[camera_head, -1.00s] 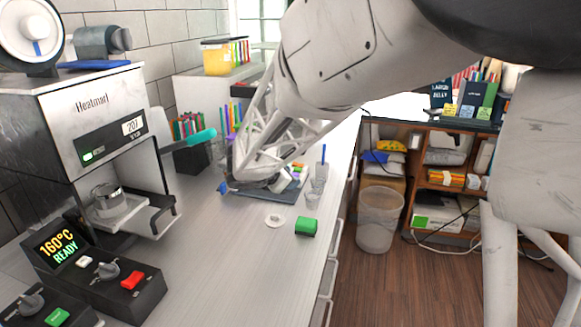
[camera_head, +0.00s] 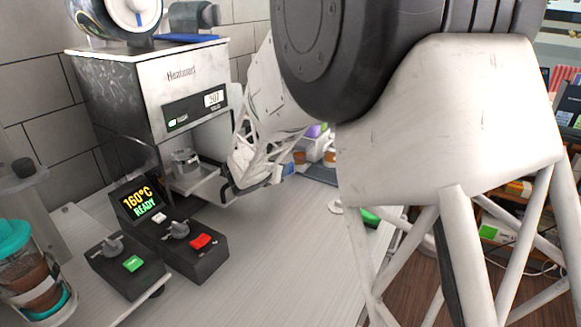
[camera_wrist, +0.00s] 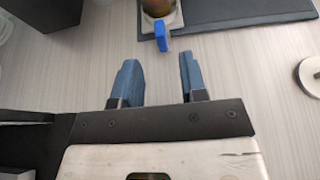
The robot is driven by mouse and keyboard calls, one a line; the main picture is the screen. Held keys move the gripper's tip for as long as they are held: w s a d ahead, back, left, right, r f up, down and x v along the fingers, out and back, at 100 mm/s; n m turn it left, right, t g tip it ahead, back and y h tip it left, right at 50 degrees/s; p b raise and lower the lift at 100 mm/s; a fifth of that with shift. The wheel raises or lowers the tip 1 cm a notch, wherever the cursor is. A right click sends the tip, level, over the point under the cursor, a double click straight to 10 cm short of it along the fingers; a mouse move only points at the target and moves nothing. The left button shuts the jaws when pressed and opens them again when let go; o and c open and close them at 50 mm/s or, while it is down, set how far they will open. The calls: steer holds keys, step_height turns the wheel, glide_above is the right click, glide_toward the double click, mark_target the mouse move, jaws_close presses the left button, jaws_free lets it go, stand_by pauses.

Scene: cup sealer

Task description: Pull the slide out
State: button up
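The cup sealer (camera_head: 180,105) stands at the left of the head view. Its slide (camera_head: 202,178) shows as a light metal tray with a silver cup (camera_head: 185,160) on it. A dark bracket (camera_head: 229,187) is at the slide's right front, partly behind my arm, so its handle is not clear. My arm's white lattice end is just right of the slide; its fingertips are not clear there. In the wrist view my gripper (camera_wrist: 159,64) is open and empty, its two blue-grey fingers apart above the pale counter.
A control box reading 160°C READY (camera_head: 142,203) stands in front of the sealer. A jar with a turquoise lid (camera_head: 30,265) is at the far left.

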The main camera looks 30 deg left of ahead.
mark_target(290, 163)
steer(key=shift+w+f, duration=0.1)
steer(key=shift+w, duration=0.1)
steer(key=shift+x, duration=3.7)
jaws_close()
